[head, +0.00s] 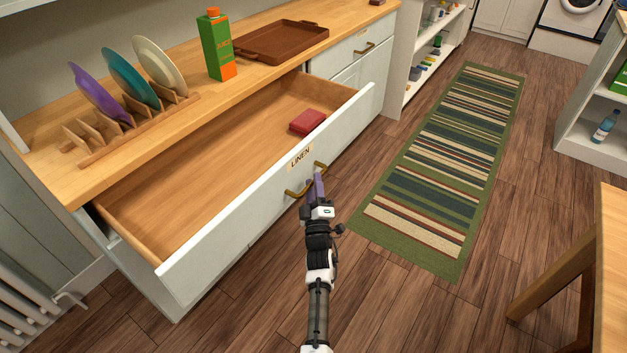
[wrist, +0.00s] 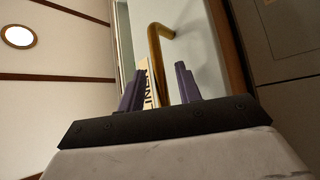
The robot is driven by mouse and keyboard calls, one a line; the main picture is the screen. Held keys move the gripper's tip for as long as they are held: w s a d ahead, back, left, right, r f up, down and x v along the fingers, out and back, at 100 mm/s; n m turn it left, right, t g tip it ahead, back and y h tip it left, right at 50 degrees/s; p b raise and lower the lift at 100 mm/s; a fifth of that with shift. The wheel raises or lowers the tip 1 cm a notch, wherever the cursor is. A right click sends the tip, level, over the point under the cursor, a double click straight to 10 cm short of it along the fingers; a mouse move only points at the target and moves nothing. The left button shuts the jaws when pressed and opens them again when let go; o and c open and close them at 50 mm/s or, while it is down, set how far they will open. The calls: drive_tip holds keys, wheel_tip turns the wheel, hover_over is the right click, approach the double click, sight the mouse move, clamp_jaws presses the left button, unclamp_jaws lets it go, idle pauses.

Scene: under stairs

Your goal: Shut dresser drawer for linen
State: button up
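The dresser drawer for linen (head: 225,232) is pulled far out, its pale front bearing a "LINEN" label (head: 300,157). A brass bar handle (head: 292,193) is on the front and also shows in the wrist view (wrist: 155,45). My gripper (head: 318,182) is at the handle, in front of the drawer. In the wrist view its two purple fingers (wrist: 160,75) are apart, with the label and the lower end of the handle seen between them. I cannot tell whether they touch the handle. A red box (head: 307,122) lies inside the drawer near its right side.
The wooden counter above the drawer holds a plate rack (head: 140,135) with several plates, a green carton (head: 216,48) and a brown tray (head: 280,42). A striped rug (head: 440,165) lies on the floor to the right. A wooden table (head: 610,260) stands at the lower right.

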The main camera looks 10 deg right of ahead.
drive_tip(key=shift+w+r, duration=0.25)
drive_tip(key=shift+w, duration=0.3)
clamp_jaws()
